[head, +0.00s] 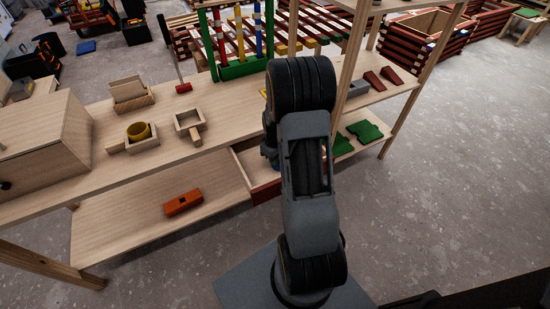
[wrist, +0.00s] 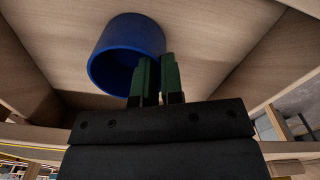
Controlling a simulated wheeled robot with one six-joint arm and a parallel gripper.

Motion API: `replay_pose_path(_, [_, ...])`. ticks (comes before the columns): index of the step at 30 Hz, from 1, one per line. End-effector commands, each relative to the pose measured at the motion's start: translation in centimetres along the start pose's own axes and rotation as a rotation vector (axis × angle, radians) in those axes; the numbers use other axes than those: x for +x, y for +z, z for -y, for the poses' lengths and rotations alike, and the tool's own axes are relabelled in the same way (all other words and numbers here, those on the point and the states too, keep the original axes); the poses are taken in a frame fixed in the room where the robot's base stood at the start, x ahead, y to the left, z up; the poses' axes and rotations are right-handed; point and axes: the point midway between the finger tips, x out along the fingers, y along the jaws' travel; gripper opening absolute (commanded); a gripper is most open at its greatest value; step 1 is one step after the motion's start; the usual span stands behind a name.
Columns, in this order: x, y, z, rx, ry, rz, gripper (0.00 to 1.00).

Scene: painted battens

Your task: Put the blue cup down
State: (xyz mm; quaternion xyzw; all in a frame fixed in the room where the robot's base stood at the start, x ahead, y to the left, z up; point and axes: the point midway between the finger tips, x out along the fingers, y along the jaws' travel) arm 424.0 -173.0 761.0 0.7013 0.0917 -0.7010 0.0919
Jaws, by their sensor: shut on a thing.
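The blue cup (wrist: 122,34) shows in the wrist view with its round opening toward the camera. My gripper (wrist: 157,72) has green fingers, shut on the cup's wall at its right side. The cup is over the bare wooden floor of a drawer (wrist: 220,45), between its side walls. A dark shadow lies beside it; I cannot tell whether the cup touches the floor. In the head view the pulled-out drawer (head: 266,191) has a dark red front. My arm hides most of it, my gripper and nearly all of the cup.
On the wooden bench top (head: 75,185) stand a yellow cup (head: 138,131) in a wooden holder, an empty square holder (head: 188,121) and a slotted box (head: 130,95). An orange block (head: 183,202) lies on the lower shelf, otherwise clear there.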

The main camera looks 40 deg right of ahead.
Motion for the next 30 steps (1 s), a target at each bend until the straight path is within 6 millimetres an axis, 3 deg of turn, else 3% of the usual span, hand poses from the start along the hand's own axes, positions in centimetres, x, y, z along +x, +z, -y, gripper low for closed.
replay_pose_path(2, [0.4, 0.0, 0.0, 0.000, 0.000, 0.000, 0.00])
replay_pose_path(3, [0.3, 0.0, 0.0, 0.000, 0.000, 0.000, 0.10])
replay_pose_path(11, [0.3, 0.0, 0.0, 0.000, 0.000, 0.000, 0.33])
replay_pose_path(21, [-0.7, 0.0, 0.0, 0.000, 0.001, -0.001, 0.33])
replay_pose_path(30, [-6.2, -0.1, -0.1, 0.000, 0.003, -0.004, 0.33])
